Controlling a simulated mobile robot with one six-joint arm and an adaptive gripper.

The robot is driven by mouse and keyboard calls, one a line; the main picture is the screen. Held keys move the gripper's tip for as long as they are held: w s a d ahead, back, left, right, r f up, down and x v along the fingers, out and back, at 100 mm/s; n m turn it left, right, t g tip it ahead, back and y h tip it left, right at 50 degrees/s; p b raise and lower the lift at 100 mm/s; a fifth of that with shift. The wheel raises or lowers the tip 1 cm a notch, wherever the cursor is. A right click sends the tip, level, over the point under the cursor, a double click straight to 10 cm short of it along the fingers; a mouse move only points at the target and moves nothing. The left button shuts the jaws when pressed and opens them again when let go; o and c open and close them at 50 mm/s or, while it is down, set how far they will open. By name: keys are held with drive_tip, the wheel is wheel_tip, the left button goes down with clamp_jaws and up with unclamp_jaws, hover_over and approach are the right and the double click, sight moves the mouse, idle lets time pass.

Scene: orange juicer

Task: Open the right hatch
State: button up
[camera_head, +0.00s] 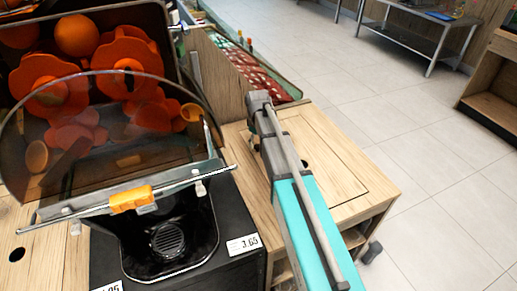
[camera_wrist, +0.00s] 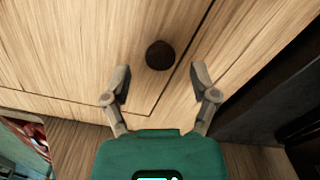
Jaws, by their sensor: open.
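The right hatch (camera_head: 325,180) is a light wooden panel set into the counter top, right of the juicer. It lies flat and closed, with a thin dark seam around it. A dark round spot (camera_head: 306,163) shows in it beside my arm; I cannot tell whether it is a hole or a knob. In the wrist view the same spot (camera_wrist: 160,55) lies in the hatch (camera_wrist: 90,50), just beyond and between my fingertips. My gripper (camera_wrist: 160,78) is open and empty, above the wood. In the head view my arm hides most of the gripper.
The orange juicer (camera_head: 120,120) stands left of the hatch, with a clear curved cover and an orange handle (camera_head: 132,199). Its black base (camera_head: 240,215) borders the hatch's left side. A produce bin (camera_head: 250,75) lies behind. Open tiled floor (camera_head: 440,160) is on the right.

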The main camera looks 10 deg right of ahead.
drive_tip(key=shift+f+b, duration=0.7)
drive_tip(key=shift+f, duration=0.25)
clamp_jaws()
drive_tip(key=shift+d, duration=0.1)
